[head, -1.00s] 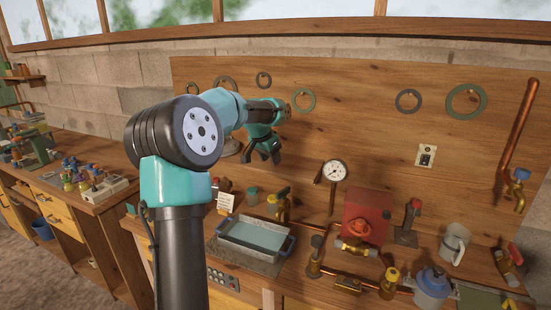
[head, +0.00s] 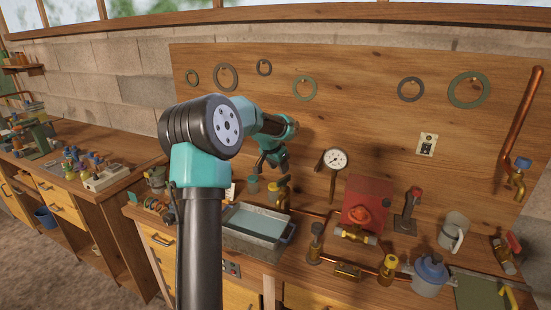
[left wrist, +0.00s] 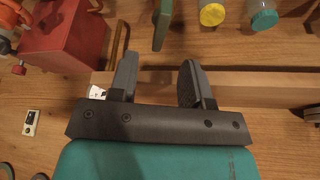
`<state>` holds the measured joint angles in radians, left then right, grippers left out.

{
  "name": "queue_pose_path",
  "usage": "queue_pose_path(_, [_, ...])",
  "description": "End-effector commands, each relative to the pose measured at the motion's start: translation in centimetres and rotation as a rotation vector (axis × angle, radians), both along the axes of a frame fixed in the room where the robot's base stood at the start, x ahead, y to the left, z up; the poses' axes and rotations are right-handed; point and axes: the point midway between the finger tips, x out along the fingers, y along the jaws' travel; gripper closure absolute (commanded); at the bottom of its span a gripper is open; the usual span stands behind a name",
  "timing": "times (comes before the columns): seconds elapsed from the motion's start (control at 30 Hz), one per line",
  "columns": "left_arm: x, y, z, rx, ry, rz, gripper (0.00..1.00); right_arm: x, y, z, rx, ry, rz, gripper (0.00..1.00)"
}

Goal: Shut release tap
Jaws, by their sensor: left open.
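Several taps stand on the bench, and I cannot tell for sure which is the release tap. A brass tap with a dark handle (head: 283,194) is behind the metal tray. A blue-handled tap (head: 520,175) is on the copper pipe at the far right, and a red-handled tap (head: 506,249) is below it. My left gripper (head: 271,163) hangs above and slightly left of the dark-handled tap, apart from it. In the left wrist view its two fingers (left wrist: 160,85) are spread with nothing between them. My right gripper is not in view.
A metal tray of liquid (head: 230,242) sits at the bench front. A dial gauge (head: 335,159), a red box (head: 366,196), a brass valve (head: 354,235) and a grey mug (head: 453,232) stand to the right. The red box also shows in the left wrist view (left wrist: 68,35).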

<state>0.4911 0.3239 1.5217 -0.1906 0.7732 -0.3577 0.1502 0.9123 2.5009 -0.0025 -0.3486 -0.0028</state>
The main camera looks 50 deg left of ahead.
Motion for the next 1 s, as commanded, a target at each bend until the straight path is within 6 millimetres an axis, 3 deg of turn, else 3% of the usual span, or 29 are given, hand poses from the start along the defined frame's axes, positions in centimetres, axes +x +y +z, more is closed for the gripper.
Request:
queue_pose_path(0.43, [2.3,0.3,-5.9,-0.002,0.002,0.001,0.56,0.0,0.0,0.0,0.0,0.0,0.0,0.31])
queue_pose_path(0.83, [2.6,0.3,-6.5,0.0,0.0,0.001,0.56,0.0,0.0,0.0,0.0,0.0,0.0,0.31])
queue_pose_path(1.0, [2.6,0.3,-6.5,0.0,0.0,0.001,0.7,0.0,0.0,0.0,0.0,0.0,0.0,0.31])
